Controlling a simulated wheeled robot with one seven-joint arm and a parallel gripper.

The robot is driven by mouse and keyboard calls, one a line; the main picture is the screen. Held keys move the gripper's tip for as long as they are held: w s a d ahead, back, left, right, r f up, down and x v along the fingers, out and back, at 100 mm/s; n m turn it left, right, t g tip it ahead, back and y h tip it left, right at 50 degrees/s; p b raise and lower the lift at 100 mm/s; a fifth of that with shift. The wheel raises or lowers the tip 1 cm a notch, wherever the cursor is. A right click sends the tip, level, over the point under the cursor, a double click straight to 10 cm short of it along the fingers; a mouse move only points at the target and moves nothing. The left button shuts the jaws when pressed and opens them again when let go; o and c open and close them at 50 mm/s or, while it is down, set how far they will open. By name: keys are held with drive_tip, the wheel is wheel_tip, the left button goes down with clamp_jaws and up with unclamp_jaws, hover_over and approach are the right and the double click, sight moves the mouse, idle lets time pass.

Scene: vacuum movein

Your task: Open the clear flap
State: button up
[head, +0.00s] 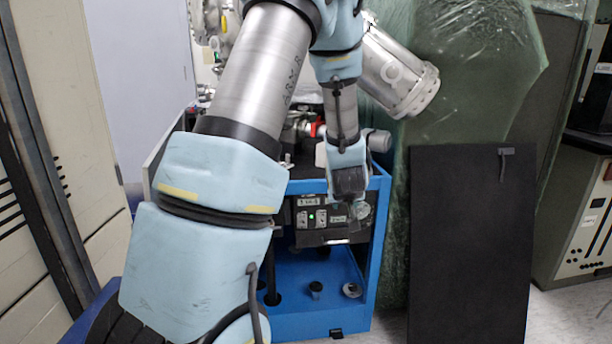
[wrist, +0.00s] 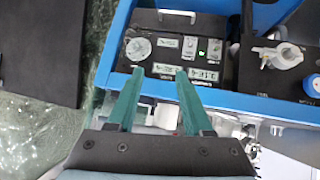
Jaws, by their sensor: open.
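The control panel (head: 322,217) is a dark face with small switches, labels and a green light, set in a blue frame. In the wrist view the panel (wrist: 178,50) appears turned over, with a round grey knob (wrist: 138,48), label plates and two switches (wrist: 203,47). I cannot clearly make out a clear flap there. My gripper (wrist: 159,73) is open, its two green fingers apart with nothing seen between them. The fingertips overlap the blue frame's edge in the wrist view. In the head view my gripper (head: 357,208) is in front of the panel's right side, partly hidden by my wrist.
The blue cart frame (head: 378,230) surrounds the panel, with a lower shelf (head: 325,302) holding small round parts. A black board (head: 470,245) leans at right before green plastic sheeting (head: 465,70). Beige cabinets (head: 60,130) stand at left.

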drive_tip(key=s+a+r+m+g+p, duration=0.1)
drive_tip(key=s+a+r+g+p, duration=0.4)
drive_tip(key=s+a+r, duration=0.5)
drive_tip(key=shift+s+a+p, duration=0.25)
drive_tip(key=shift+s+p, duration=0.55)
drive_tip(key=shift+p, duration=0.25)
